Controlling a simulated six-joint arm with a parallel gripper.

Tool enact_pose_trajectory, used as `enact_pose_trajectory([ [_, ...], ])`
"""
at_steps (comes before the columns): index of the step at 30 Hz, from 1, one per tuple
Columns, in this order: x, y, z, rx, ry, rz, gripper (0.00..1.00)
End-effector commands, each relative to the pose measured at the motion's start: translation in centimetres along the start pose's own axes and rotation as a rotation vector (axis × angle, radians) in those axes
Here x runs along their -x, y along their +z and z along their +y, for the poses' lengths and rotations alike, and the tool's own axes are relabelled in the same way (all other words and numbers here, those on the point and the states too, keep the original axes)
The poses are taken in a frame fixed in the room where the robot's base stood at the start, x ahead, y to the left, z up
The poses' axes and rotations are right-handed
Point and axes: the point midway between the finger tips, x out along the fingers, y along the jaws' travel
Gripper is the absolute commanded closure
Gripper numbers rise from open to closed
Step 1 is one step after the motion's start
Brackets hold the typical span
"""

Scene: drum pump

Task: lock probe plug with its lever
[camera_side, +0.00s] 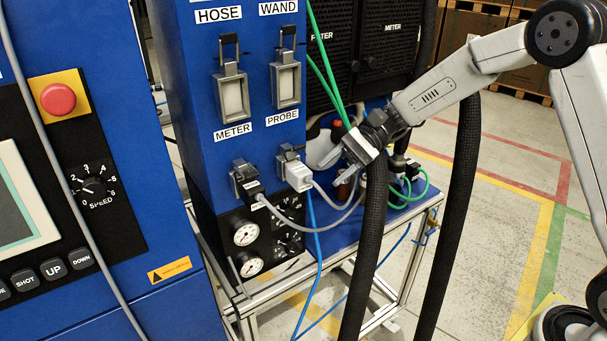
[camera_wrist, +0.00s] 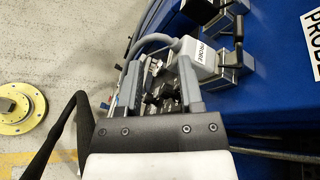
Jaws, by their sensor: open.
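The pale grey probe plug (camera_side: 297,175) sits at the socket under the PROBE label on the blue column, with a grey cable leaving it. In the wrist view the plug (camera_wrist: 190,64), marked PROBE, is up and to the right of my fingers. Its metal lever with a black handle (camera_side: 290,149) is at the top of the socket; I cannot tell whether it is latched over the plug. The socket's metal frame (camera_wrist: 231,70) shows beside the plug. My gripper (camera_side: 335,158) is open and empty, to the right of the plug and apart from it in the side view.
A dark meter plug (camera_side: 250,187) sits in the socket to the left. Two empty latch sockets (camera_side: 232,97) are above. Gauges (camera_side: 246,234) lie below. A thick black hose (camera_side: 368,250) hangs beside my gripper. Green hoses and a blue cable run nearby.

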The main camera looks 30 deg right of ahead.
Motion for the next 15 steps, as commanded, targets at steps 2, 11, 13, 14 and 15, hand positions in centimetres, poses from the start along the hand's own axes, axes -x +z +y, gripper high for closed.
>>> enact_pose_trajectory([
  [2,-0.2,0.1,1.1,0.009,0.041,0.04,0.53],
  [11,-0.5,-0.1,5.3,0.06,0.203,0.193,0.53],
  [13,-0.5,-0.2,6.2,0.076,0.24,0.227,0.53],
  [14,-0.4,-0.2,6.7,0.083,0.257,0.242,0.53],
  [15,-0.4,-0.2,7.2,0.095,0.278,0.261,0.53],
])
